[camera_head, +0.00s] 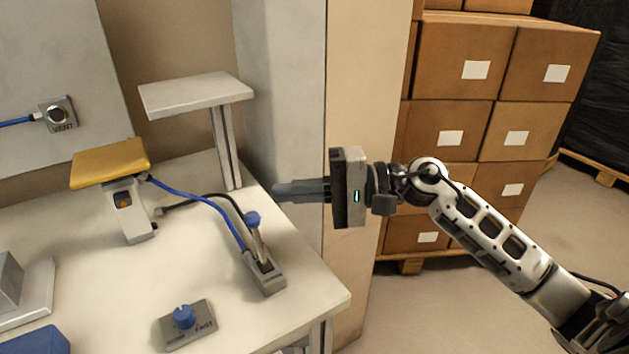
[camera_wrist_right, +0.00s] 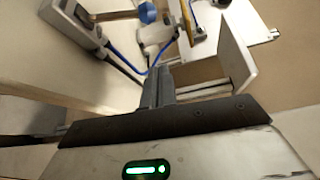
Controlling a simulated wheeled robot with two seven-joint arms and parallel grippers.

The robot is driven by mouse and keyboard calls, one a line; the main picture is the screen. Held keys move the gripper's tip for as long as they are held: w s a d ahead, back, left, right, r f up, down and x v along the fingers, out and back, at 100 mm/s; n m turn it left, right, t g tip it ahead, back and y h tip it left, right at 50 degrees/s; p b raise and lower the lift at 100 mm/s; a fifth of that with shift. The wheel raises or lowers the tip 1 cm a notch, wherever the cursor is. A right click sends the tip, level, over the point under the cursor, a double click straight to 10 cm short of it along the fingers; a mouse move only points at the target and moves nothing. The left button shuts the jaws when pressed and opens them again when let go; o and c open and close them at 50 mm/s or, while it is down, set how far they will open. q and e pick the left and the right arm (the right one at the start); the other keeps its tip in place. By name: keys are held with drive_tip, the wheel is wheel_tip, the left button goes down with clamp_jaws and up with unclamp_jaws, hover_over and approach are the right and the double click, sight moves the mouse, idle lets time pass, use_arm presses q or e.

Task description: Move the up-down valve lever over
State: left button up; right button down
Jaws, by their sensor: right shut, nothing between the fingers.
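The valve lever (camera_head: 258,243) has a blue knob (camera_head: 253,218) on a thin metal stem. It rises from a narrow grey valve body (camera_head: 267,279) near the table's right edge, leaning slightly toward the back. My right gripper (camera_head: 277,191) comes in from the right, fingers shut and empty, above and to the right of the knob and apart from it. In the right wrist view, the blue knob (camera_wrist_right: 147,12) is at the top, beyond the shut fingertips (camera_wrist_right: 157,70), and the valve body (camera_wrist_right: 70,24) is at upper left. My left gripper is not in view.
A blue hose (camera_head: 205,200) and a dark cable run to the valve body. A yellow-topped device (camera_head: 110,164) and a raised shelf (camera_head: 196,93) stand behind. A dial plate marked FAST (camera_head: 188,325) lies in front. Stacked cartons (camera_head: 462,60) stand at right.

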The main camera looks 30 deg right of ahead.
sight(257, 237)
drive_tip(key=p+x, duration=0.1)
drive_tip(key=x, duration=0.3)
drive_tip(key=shift+w+a+r+p, duration=0.15)
drive_tip(key=shift+a+r+p, duration=0.05)
drive_tip(key=shift+a+p, duration=0.1)
drive_tip(key=s+p, duration=0.1)
drive_tip(key=s, duration=0.2)
drive_tip(key=shift+a, duration=0.15)
drive_tip(key=shift+s+a+p, duration=0.1)
drive_tip(key=shift+s+p, duration=0.25)
drive_tip(key=shift+s, duration=0.15)
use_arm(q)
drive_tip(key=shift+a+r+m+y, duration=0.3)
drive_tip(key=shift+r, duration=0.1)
